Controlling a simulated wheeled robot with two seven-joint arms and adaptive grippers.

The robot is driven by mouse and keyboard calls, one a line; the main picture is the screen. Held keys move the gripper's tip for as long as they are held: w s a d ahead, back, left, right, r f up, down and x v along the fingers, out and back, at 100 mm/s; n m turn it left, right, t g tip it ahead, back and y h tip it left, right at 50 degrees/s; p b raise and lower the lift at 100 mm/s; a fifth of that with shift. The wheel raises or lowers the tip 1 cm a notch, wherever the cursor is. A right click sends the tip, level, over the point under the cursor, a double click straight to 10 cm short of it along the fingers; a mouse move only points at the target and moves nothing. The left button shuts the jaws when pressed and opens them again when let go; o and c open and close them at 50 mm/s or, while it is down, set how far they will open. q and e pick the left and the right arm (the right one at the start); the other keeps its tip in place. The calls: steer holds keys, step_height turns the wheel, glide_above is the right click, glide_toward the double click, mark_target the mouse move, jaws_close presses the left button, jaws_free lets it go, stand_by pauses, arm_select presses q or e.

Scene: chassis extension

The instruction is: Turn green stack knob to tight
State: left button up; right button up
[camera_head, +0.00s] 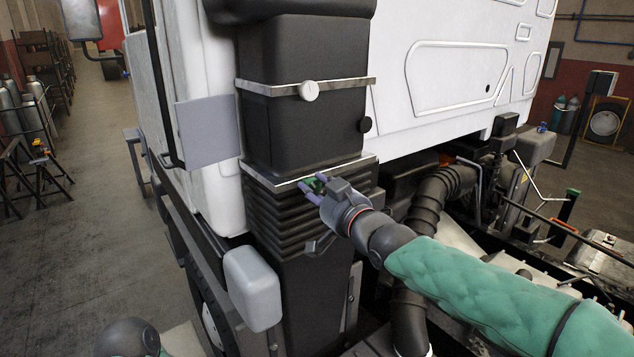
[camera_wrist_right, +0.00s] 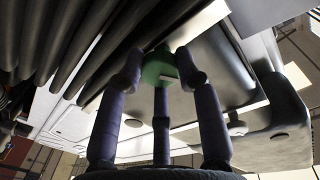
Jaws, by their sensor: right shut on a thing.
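The green knob (camera_head: 316,185) sits on the lower metal band (camera_head: 275,186) of the black stack (camera_head: 300,122) behind the truck cab. My right gripper (camera_head: 313,189) reaches it from the lower right and is shut on the knob. In the right wrist view the green knob (camera_wrist_right: 160,67) lies between the tips of the dark fingers of my right gripper (camera_wrist_right: 160,75). A small pale mark shows on the knob's face. The fingers partly hide the knob in the head view. I cannot read the knob's turn angle for sure. My left gripper is not seen.
A white round knob (camera_head: 309,91) sits on the upper band. A ribbed black hose (camera_head: 431,205) and chassis parts lie right of the stack. A grey box (camera_head: 252,288) stands below left.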

steer(key=shift+r+m+p, duration=0.1)
steer(key=shift+m+p, duration=0.9)
steer(key=shift+m, duration=0.5)
steer(key=o, duration=1.2)
steer(key=shift+c, duration=0.2)
steer(key=v, duration=1.2)
steer(key=shift+w+d+r, duration=0.1)
